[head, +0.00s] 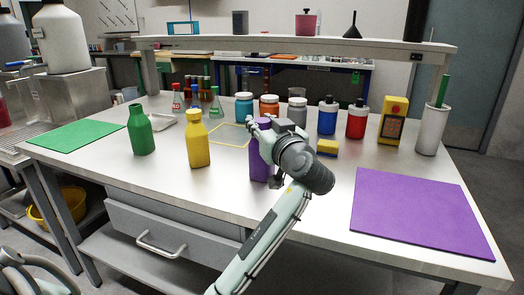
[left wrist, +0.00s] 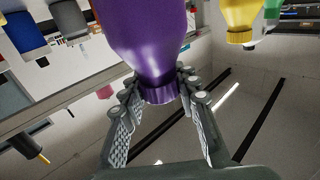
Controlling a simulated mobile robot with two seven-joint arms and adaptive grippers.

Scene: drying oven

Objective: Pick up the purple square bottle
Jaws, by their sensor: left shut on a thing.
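The purple square bottle (head: 260,160) is upright near the middle of the table's front part, partly hidden behind my left wrist. My left gripper (head: 262,124) is at its top. In the left wrist view the purple bottle (left wrist: 150,35) appears upside down, with its cap and neck between the two fingers of my left gripper (left wrist: 160,88). The fingers are shut on it. I cannot tell whether its base touches the table.
A yellow bottle (head: 197,145) and a green bottle (head: 140,132) stand left of the purple one. Jars, flasks, and blue and red bottles stand behind. A purple mat (head: 420,215) lies clear at right, a green mat (head: 72,136) at left. A raised shelf (head: 300,43) spans the back.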

